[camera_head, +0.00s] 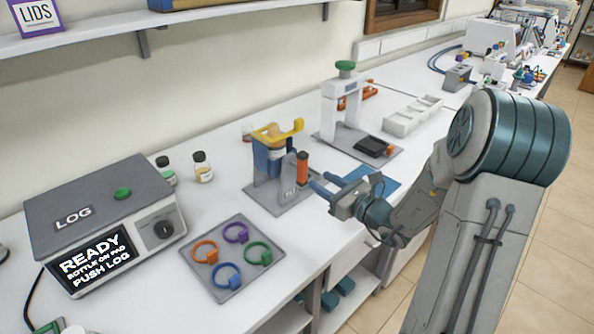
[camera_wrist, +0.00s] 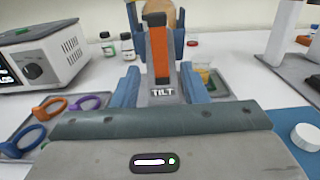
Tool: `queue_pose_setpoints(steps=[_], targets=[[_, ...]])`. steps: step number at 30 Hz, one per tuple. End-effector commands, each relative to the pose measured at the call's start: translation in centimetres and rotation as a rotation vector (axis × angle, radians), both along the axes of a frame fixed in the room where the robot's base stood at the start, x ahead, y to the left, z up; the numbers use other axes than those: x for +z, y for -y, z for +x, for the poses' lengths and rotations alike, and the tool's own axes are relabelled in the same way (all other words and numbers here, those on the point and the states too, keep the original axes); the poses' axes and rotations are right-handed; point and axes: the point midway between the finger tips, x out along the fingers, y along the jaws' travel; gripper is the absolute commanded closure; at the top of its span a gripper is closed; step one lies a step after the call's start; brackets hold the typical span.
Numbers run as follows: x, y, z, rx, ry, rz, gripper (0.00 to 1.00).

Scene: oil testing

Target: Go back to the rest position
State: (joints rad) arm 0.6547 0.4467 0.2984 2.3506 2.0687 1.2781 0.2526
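My gripper (camera_head: 325,183) is in front of the tilt stand, with its blue fingers pointing at it. In the wrist view my gripper (camera_wrist: 160,88) shows its two fingers apart, with nothing clearly held between them. The grey post marked TILT, with its orange lever (camera_wrist: 159,52), stands ahead in line with the gap. The same orange lever (camera_head: 302,169) shows in the head view, close to the fingertips. Whether the fingers touch the post I cannot tell. The stand (camera_head: 268,160) has a blue frame, a yellow arm and a brown bottle in it.
A LOG box (camera_head: 100,222) stands left, its screen reading READY. A tray of coloured rings (camera_head: 231,283) lies near the front edge. Small bottles (camera_head: 202,167) stand behind. A white press (camera_head: 340,105) and a white bin (camera_head: 412,116) are farther right. A glass with yellow liquid (camera_wrist: 204,76) stands beside the post.

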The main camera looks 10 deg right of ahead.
Motion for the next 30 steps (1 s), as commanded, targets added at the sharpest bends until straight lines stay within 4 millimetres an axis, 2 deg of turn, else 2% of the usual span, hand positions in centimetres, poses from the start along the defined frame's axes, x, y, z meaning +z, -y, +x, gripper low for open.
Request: queue_pose_setpoints(steps=[4, 8, 13, 18, 23, 27, 30], targets=[[0.2, -0.5, -0.2, 0.020, 0.005, -0.016, 0.60], [1.0, -3.3, -1.9, 0.139, 0.030, -0.119, 0.60], [1.7, -8.7, -7.0, 0.433, 0.098, -0.388, 0.60], [1.3, -11.7, -13.0, 0.724, 0.186, -0.696, 0.60], [0.6, -11.9, -18.1, 0.974, 0.286, -0.995, 0.60], [0.3, -10.5, -21.7, 1.173, 0.383, -1.264, 0.60], [0.3, -8.8, -23.7, 1.299, 0.458, -1.462, 0.60]])
